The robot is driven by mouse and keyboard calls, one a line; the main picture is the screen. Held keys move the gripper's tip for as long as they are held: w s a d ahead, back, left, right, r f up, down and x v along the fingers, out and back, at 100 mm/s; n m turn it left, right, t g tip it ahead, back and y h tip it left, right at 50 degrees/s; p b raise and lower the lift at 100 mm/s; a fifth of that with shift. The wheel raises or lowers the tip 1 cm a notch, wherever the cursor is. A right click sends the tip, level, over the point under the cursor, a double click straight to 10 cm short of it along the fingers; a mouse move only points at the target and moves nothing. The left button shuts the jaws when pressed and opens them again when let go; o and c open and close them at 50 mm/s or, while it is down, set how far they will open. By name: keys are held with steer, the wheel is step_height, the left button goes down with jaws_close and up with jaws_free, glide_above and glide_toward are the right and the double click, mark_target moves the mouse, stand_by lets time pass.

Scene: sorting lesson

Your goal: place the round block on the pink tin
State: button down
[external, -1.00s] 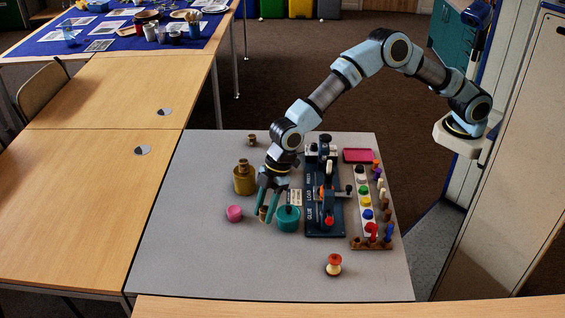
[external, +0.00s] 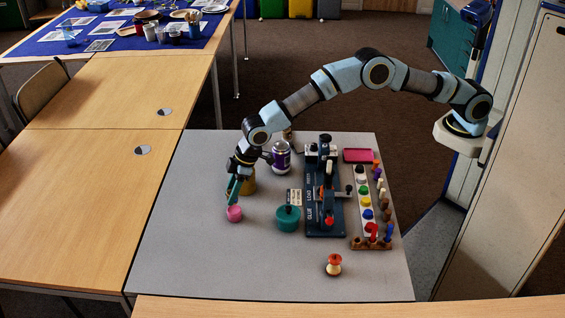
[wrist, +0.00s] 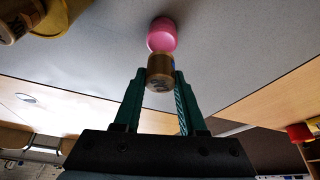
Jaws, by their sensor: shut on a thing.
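The pink tin (external: 234,214) is a small round tin on the left part of the grey table. It also shows at the top of the wrist view (wrist: 162,35). My gripper (external: 232,197) is just over the pink tin. In the wrist view my gripper (wrist: 160,85) has its green fingers shut on the round block (wrist: 160,72), a small brown-gold cylinder. The block overlaps the near edge of the pink tin there; I cannot tell if they touch. In the external view the block is hidden at the fingers.
A mustard jar (external: 249,182) stands behind my gripper, partly hidden. A teal pot (external: 288,219) is to the right, and a purple canister (external: 281,157) stands behind. A dark blue press (external: 323,205) and coloured pegs are further right. The table's front left is clear.

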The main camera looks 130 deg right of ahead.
steer(key=shift+f+p, duration=0.35)
steer(key=shift+f, duration=1.25)
steer(key=shift+f, duration=0.1)
steer(key=shift+f, duration=0.15)
steer(key=shift+c, duration=2.3)
jaws_free()
steer(key=shift+r, duration=0.2)
steer(key=shift+r, duration=0.2)
steer(key=b+v, duration=0.2)
steer(key=v, duration=0.9)
steer(key=shift+s+r, duration=0.2)
steer(key=shift+r, duration=0.1)
